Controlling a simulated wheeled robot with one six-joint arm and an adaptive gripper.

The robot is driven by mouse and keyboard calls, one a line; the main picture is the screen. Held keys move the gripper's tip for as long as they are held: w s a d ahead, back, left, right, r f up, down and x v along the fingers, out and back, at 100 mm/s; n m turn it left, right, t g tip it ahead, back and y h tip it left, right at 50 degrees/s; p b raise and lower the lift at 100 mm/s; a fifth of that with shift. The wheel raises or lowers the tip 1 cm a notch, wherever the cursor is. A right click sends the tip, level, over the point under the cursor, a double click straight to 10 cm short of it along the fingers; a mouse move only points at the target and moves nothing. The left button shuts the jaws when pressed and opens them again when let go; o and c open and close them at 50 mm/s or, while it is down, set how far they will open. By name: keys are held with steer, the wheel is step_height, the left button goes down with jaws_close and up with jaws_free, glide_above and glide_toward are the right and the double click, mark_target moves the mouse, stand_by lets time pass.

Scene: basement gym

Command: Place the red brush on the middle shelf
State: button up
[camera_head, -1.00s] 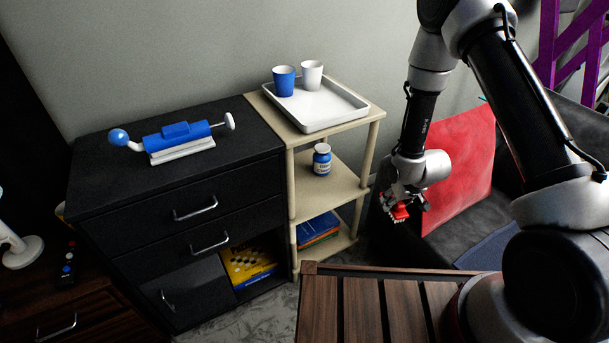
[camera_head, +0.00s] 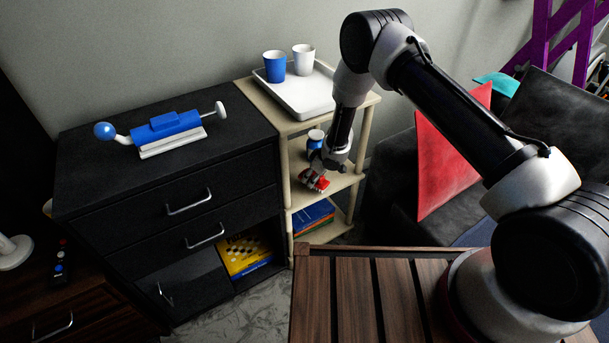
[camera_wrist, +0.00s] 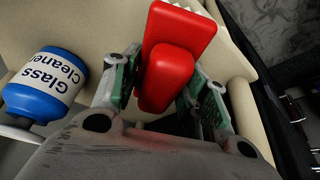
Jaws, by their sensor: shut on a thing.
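The red brush (camera_wrist: 172,62) is held between the fingers of my gripper (camera_wrist: 160,85) in the wrist view. White bristles show at its far edge. In the head view the brush (camera_head: 316,181) shows as a small red patch under my gripper (camera_head: 315,172), at the front of the middle shelf (camera_head: 345,180). I cannot tell whether the brush touches the shelf. The shelf unit is beige, with three levels. My wrist partly covers the middle level.
A blue and white glass cleaner bottle (camera_wrist: 45,85) stands on the middle shelf close to my gripper, and shows in the head view (camera_head: 315,138). A white tray (camera_head: 305,103) with two cups is above. Books (camera_head: 312,217) lie below. A black cabinet (camera_head: 175,235) stands left.

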mark_target(305, 169)
steer(key=w+a, duration=0.1)
steer(key=a, duration=0.1)
steer(key=w+a, duration=0.1)
steer(key=shift+w+a, duration=0.2)
steer(key=shift+a, duration=0.15)
steer(key=shift+s+d+f, duration=0.1)
steer(key=shift+d+f, duration=0.05)
steer(key=shift+f, duration=0.65)
steer(key=o, duration=1.2)
steer(key=shift+f, duration=0.1)
steer(key=shift+c, duration=0.2)
